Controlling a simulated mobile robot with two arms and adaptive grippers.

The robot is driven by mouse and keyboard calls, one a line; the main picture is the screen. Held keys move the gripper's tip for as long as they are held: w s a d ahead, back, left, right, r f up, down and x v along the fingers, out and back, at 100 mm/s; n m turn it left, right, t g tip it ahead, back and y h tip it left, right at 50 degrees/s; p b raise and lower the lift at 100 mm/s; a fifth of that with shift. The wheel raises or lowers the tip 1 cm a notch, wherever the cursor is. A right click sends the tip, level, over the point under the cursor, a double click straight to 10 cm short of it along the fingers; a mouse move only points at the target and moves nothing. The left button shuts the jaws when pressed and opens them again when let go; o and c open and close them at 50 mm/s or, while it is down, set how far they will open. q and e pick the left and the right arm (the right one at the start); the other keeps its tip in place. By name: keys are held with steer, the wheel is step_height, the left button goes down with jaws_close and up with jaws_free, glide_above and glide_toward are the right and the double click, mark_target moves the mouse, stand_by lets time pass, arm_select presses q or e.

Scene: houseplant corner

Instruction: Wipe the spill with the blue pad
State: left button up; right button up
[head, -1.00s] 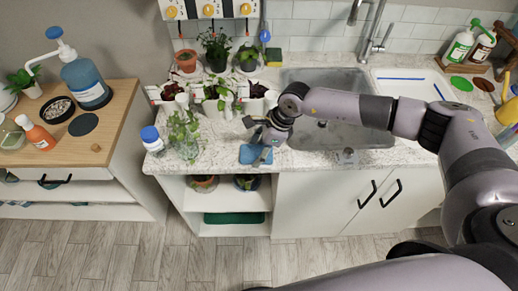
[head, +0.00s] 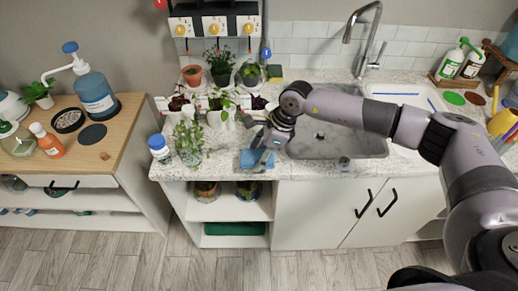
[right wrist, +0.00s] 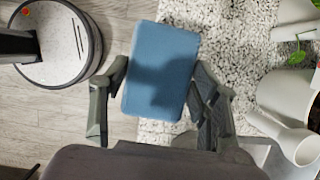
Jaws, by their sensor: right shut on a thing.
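The blue pad (head: 250,159) is at the front edge of the speckled counter, left of the sink. My right gripper (head: 267,148) is above it, with its fingers pointing down at it. In the right wrist view the blue pad (right wrist: 160,62) sits between the two fingers of my right gripper (right wrist: 160,100), which is shut on it. There the pad overlaps the line between counter and floor; whether it touches the counter I cannot tell. I cannot make out the spill in either view. My left gripper is not in view.
Left of the pad stand a glass vase with a plant (head: 188,142) and a white bottle with a blue cap (head: 159,148). Potted plants (head: 222,107) stand behind. The sink (head: 335,140) is to the right. A wooden-topped cabinet (head: 112,158) is at far left.

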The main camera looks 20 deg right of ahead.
steer(key=shift+r, duration=1.05)
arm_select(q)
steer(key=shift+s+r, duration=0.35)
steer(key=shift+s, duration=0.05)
arm_select(e)
steer(key=shift+f, duration=0.1)
